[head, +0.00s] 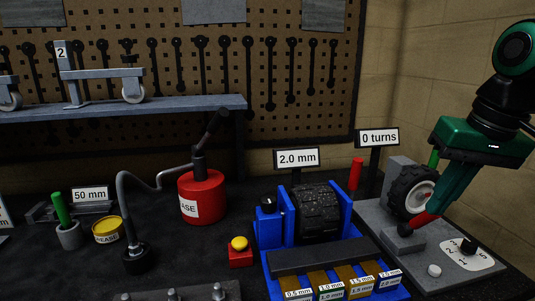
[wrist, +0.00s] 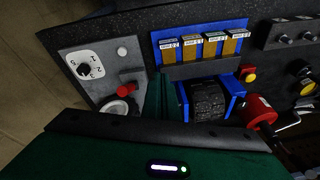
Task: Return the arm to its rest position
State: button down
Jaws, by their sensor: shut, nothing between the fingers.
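My green gripper (head: 440,203) hangs at the right of the head view, fingers pointing down and left over the grey plate. Its fingers are together with nothing between them. The tips overlap the red lever (head: 424,219) in the picture; I cannot tell whether they touch it. In the wrist view my green fingers (wrist: 166,98) point up the picture, between the red lever (wrist: 126,90) and the blue stand. The rest of the arm above the wrist is cut off by the frame edge.
The grey plate (head: 465,255) carries a wheel (head: 408,188) and a numbered dial (head: 468,248). A blue stand (head: 345,215) holds a dark ribbed block (head: 318,212). A sign (head: 378,138) reads "0 turns". A red grease can (head: 203,196) and yellow button (head: 239,244) stand left.

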jog(key=s+d+f+m+g, duration=0.1)
jog(key=s+d+f, duration=0.2)
jog(key=f, duration=0.3)
jog(key=s+d+f+m+g, duration=0.1)
jog(key=s+d+f+m, duration=0.1)
jog(key=s+d+f, duration=0.2)
jog(key=s+d+f+m+g, duration=0.1)
jog(key=s+d+f+m, duration=0.1)
jog(key=s+f, duration=0.4)
notch_tip(320, 180, down, 3)
jog(key=shift+d+f+h, duration=0.2)
jog(key=shift+d+h, duration=0.2)
jog(key=shift+d, duration=0.45)
jog(key=shift+w+f, duration=0.2)
jog(key=shift+w, duration=0.35)
jog(key=c, duration=2.5)
grip_release()
